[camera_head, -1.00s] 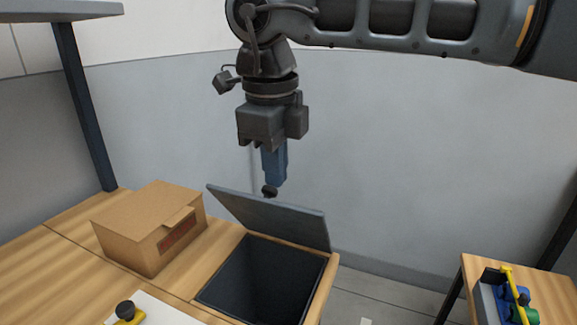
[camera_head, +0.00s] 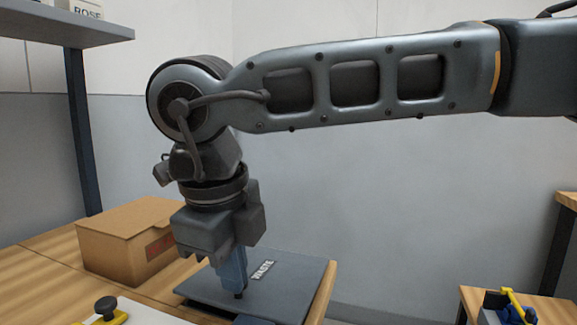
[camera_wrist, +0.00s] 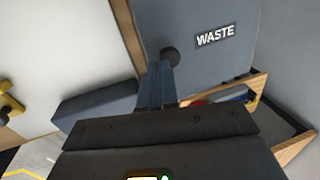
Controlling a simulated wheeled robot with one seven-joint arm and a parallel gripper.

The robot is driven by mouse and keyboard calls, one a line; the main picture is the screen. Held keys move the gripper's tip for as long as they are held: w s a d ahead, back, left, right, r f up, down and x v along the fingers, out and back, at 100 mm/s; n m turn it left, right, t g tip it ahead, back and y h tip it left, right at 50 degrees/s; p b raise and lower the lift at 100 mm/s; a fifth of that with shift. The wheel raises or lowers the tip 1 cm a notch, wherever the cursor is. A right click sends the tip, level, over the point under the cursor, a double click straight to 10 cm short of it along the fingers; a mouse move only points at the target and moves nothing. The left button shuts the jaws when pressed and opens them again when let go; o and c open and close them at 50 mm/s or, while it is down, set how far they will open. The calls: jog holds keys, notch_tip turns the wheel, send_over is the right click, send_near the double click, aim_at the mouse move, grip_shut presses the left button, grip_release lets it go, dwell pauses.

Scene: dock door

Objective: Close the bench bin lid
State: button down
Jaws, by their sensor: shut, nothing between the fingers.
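The grey bin lid (camera_head: 290,283), with a WASTE label on top, lies down about level over the bin in the bench; it also shows in the wrist view (camera_wrist: 205,65). The bin's opening is covered in the head view. I cannot tell whether the lid's edge is fully seated. My gripper (camera_head: 238,294) is shut and empty, pointing down at the lid.
A cardboard box (camera_head: 130,240) stands on the bench left of the lid. A yellow piece with a black knob (camera_head: 105,310) lies on a white sheet in front. A smaller bench (camera_head: 548,305) with coloured items is at right. A shelf (camera_head: 60,35) overhangs at upper left.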

jog(key=shift+s+a+f+b, duration=0.1)
jog(key=shift+s+f+b, duration=0.25)
jog(key=shift+f, duration=0.35)
jog(key=shift+s+a+f+b, duration=0.15)
jog(key=shift+f+b, duration=0.3)
jog(key=shift+f, duration=0.25)
